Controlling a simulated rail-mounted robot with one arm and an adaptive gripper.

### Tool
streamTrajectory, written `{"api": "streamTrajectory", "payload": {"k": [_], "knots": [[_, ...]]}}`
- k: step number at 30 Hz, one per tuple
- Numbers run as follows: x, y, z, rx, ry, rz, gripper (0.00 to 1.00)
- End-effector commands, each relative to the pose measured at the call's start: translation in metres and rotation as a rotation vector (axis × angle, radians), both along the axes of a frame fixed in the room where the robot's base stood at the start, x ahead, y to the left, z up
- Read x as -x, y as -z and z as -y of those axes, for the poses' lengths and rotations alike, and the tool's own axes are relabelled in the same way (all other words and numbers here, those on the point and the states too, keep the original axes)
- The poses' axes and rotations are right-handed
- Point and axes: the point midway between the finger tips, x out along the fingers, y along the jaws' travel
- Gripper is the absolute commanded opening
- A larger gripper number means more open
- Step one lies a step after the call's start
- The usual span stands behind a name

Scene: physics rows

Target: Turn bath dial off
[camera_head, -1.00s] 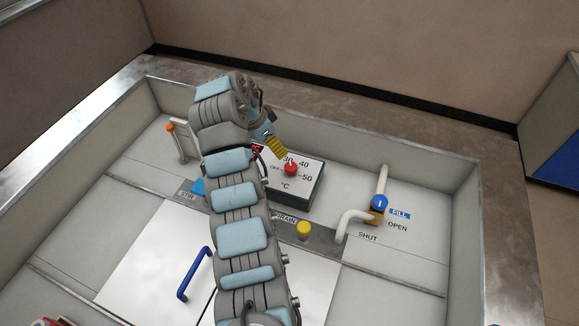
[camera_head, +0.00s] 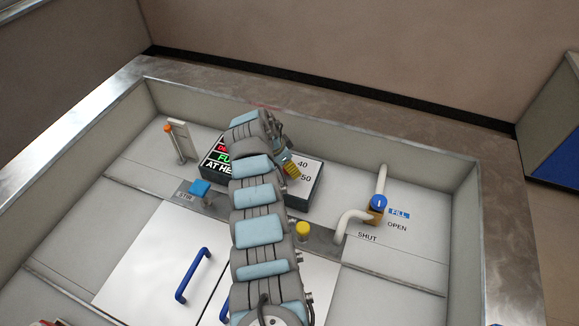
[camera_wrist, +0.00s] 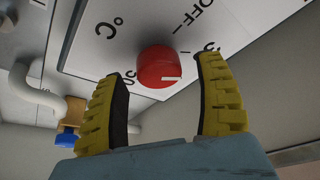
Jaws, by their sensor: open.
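The red bath dial (camera_wrist: 158,67) sits on the white face of the control box, marked OFF, 50 and °C, in the wrist view. A white pointer mark on it points right and slightly down; I cannot tell the exact setting. My gripper (camera_wrist: 160,72) is open, with one yellow finger on each side of the dial in the picture. I cannot tell whether either finger touches it. In the head view my gripper (camera_head: 291,169) is over the box face (camera_head: 306,172), where 40 and 50 show, and the dial is hidden there.
A blue FILL valve (camera_head: 378,203) with white pipes (camera_head: 351,222) is to the right. A yellow knob (camera_head: 303,230), a blue STIR knob (camera_head: 200,188) and an orange-tipped post (camera_head: 175,140) stand nearby.

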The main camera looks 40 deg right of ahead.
Motion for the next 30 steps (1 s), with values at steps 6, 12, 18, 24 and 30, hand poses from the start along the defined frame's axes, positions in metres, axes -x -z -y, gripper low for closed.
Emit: {"api": "streamTrajectory", "payload": {"k": [6,12,18,24,30], "knots": [[0.0013,0.0096,0.0031,-0.002,0.001,-0.001,0.71],[0.0007,0.0104,0.0039,-0.001,0.0,0.001,0.71],[0.0009,0.0103,0.004,-0.001,0.0,0.0,0.59],[0.001,0.0103,0.004,-0.001,0.0,0.0,0.07],[0.0011,0.0108,0.0038,-0.001,-0.001,0.0,0.06]]}}
